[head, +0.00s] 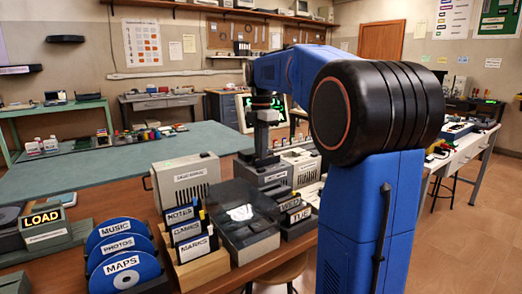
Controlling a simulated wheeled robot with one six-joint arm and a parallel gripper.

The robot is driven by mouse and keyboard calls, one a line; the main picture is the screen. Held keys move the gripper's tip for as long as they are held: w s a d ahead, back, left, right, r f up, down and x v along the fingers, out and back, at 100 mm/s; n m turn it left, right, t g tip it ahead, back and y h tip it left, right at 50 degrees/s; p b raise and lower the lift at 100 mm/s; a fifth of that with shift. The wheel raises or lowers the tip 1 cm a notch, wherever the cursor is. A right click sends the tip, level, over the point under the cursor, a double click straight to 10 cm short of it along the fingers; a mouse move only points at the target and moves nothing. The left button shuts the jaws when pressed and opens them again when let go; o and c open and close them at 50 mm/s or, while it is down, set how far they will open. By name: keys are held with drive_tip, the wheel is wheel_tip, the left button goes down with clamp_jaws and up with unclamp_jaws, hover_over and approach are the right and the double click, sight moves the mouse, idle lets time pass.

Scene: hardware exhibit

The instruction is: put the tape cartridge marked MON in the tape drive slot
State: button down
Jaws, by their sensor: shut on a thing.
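My gripper (262,142) points straight down over the back of the wooden table, above a grey boxy unit (264,176) with a white label on its front. That unit looks like the tape drive, but its slot is hard to make out. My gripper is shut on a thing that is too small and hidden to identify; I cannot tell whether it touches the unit. No label reading MON can be read anywhere. Dark labelled cartridges (299,216), one seeming to read TUE, stand in a rack at the right, partly behind my arm.
A beige labelled box (184,182) stands left of the grey unit. A green-topped table (125,165) lies behind.

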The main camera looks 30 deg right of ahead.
idle(0.3)
drive_tip(key=c, duration=1.7)
unclamp_jaws()
drive_tip(key=shift+r, duration=4.05)
drive_tip(key=shift+s, duration=0.1)
